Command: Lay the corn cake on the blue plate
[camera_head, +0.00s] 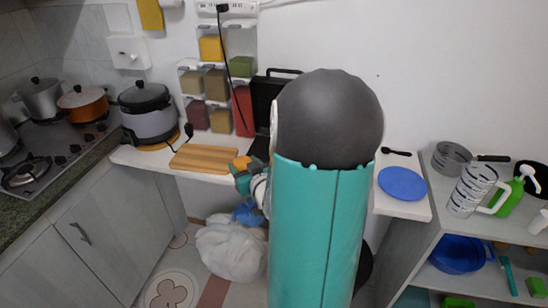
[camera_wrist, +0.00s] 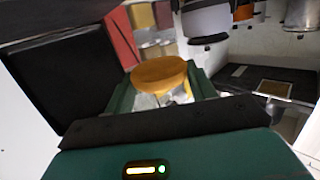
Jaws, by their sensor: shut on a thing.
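The corn cake (camera_wrist: 160,75) is a round yellow-orange disc held between the fingers of my gripper (camera_wrist: 162,90) in the wrist view. In the head view the corn cake (camera_head: 242,163) shows as a small yellow patch at my gripper (camera_head: 246,174), just right of the wooden board. My gripper is shut on it, above the counter's front edge. The blue plate (camera_head: 402,184) lies flat and empty on the right part of the white counter, on the other side of my arm. My arm hides the middle of the counter.
A wooden cutting board (camera_head: 204,158) lies left of my gripper. A black upright appliance (camera_head: 266,97) stands behind it, also large in the wrist view (camera_wrist: 60,80). Spice dispensers (camera_head: 212,82) hang on the wall. A black spoon (camera_head: 396,151) lies behind the plate. A white bag (camera_head: 232,252) is on the floor.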

